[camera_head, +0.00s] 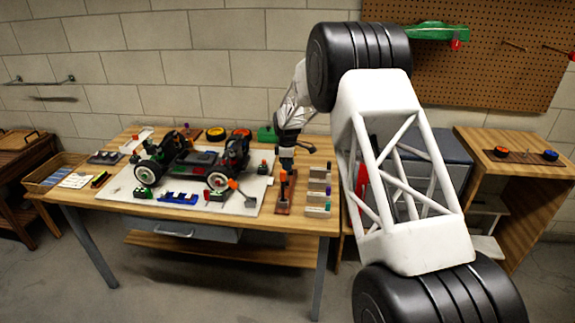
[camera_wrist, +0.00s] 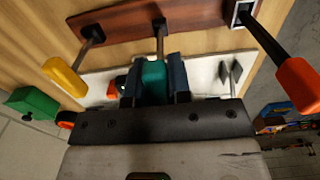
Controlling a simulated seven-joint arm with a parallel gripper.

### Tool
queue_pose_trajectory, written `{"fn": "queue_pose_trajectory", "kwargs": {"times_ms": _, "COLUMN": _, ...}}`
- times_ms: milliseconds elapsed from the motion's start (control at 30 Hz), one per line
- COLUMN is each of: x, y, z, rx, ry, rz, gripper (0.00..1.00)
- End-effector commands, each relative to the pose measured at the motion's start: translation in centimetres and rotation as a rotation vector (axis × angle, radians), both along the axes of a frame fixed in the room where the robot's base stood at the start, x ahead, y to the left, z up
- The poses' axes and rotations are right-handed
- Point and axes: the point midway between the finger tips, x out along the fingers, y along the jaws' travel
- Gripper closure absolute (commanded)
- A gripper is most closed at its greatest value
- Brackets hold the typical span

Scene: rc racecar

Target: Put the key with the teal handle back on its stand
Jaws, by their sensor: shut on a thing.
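The key with the teal handle (camera_wrist: 153,82) is between the two fingers of my gripper (camera_wrist: 153,84) in the wrist view. Its thin metal shaft points toward the dark brown wooden stand (camera_wrist: 125,24), and its tip meets the stand's outline. I cannot tell whether it is seated in a hole or only in front of it. A yellow-handled key (camera_wrist: 63,76) and an orange-handled key (camera_wrist: 297,84) are at either end of the stand.
The racecar (camera_head: 190,160) stands on a pale mat (camera_head: 120,190) to the left. Several small grey holders (camera_head: 318,198) line the bench to the right. A pale board (camera_wrist: 97,88) with small parts lies beyond the gripper fingers in the wrist view.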

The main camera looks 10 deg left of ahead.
Motion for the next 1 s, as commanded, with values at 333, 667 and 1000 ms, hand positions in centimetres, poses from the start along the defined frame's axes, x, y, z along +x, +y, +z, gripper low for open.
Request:
{"fn": "queue_pose_trajectory", "kwargs": {"times_ms": 333, "x": 0.02, "y": 0.01, "z": 0.01, "rx": 0.0, "ry": 0.0, "rz": 0.0, "gripper": 1.0}}
{"fn": "queue_pose_trajectory", "kwargs": {"times_ms": 667, "x": 0.03, "y": 0.01, "z": -0.31, "rx": 0.0, "ry": 0.0, "rz": 0.0, "gripper": 1.0}}
{"fn": "queue_pose_trajectory", "kwargs": {"times_ms": 1000, "x": 0.04, "y": 0.02, "z": -0.77, "rx": 0.0, "ry": -0.001, "rz": 0.0, "gripper": 1.0}}
